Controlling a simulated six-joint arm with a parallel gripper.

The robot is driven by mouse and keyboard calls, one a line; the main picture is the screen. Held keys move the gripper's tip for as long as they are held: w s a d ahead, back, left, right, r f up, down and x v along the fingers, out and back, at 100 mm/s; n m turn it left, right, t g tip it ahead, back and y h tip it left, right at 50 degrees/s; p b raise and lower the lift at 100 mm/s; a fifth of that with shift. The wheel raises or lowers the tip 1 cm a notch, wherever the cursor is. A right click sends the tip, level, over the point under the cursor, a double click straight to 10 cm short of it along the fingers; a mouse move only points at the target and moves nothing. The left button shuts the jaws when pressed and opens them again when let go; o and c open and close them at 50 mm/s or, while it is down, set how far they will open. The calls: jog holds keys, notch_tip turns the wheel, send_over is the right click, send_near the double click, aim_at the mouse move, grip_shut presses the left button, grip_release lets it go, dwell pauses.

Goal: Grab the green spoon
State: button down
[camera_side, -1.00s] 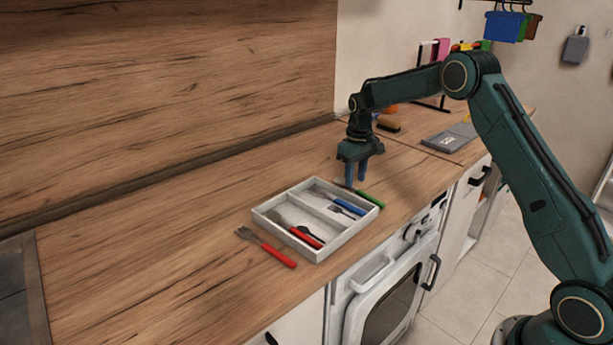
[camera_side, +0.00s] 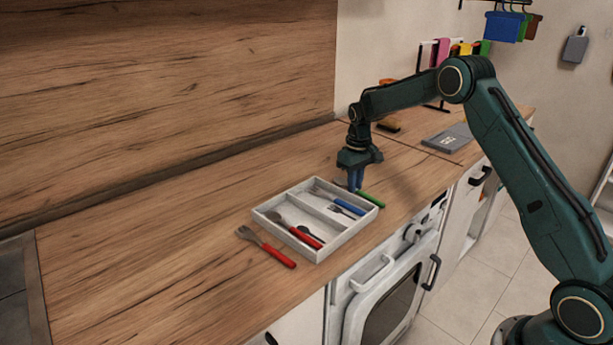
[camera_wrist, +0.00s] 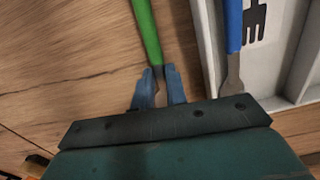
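The green spoon (camera_side: 370,199) lies on the wooden counter just behind and right of the cutlery tray, with a green handle and a metal neck. In the wrist view its green handle (camera_wrist: 146,28) runs up and away from my gripper. My gripper (camera_side: 355,187) is down at counter height. In the wrist view its blue fingers (camera_wrist: 159,82) are close together, one on each side of the metal neck, and appear shut on it. The spoon's head is hidden under the gripper.
A white divided tray (camera_side: 318,256) holds red-handled, dark and blue-handled cutlery. The blue-handled piece (camera_wrist: 233,25) is close to my gripper's right in the wrist view. A red-handled fork (camera_side: 268,248) lies left of the tray. The counter's left side is clear.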

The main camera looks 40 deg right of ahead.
jog(key=shift+r, duration=0.1)
notch_tip(320, 180, up, 20)
dwell(1.0)
dwell(0.5)
